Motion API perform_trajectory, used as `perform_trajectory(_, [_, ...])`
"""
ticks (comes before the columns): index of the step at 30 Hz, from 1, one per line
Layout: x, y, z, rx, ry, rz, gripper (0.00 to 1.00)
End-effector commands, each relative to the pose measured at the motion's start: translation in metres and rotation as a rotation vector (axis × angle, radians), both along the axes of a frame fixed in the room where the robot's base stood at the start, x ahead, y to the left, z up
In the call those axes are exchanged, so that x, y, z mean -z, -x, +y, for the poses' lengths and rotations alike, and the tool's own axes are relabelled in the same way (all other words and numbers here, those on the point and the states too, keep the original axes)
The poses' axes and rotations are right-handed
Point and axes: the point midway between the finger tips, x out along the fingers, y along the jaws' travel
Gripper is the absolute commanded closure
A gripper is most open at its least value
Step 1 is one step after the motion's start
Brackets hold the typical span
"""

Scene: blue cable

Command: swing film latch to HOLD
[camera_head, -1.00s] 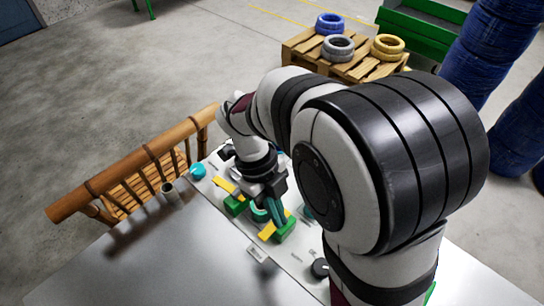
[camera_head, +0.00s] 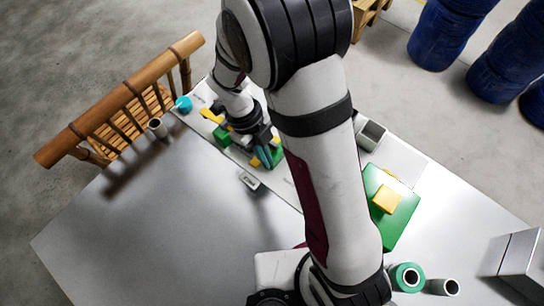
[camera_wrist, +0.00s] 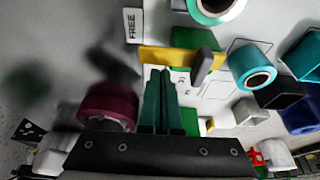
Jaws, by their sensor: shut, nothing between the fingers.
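The film latch appears to be the yellow bar with a dark grey peg (camera_wrist: 203,66) in the wrist view, lying across a green block (camera_wrist: 196,40). A white label reading FREE (camera_wrist: 133,24) is beside the bar's left end. I cannot read a HOLD label. My gripper (camera_wrist: 160,72) has slim green fingers, shut with nothing between them. Their tips are by the left part of the yellow bar; I cannot tell if they touch it. In the head view my gripper (camera_head: 264,158) is low over the panel among green blocks (camera_head: 222,136), and my arm hides part of the latch area.
Teal-rimmed rolls (camera_wrist: 252,68) and dark boxes crowd the wrist view's right. In the head view, a green plate with a yellow block (camera_head: 388,199) and rolls (camera_head: 406,277) are to the right.

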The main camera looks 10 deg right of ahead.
Motion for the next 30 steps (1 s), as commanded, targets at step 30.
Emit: perform_trajectory(30, [-0.0003, -0.0025, 0.0054, 0.128, 0.0, 0.0, 1.0])
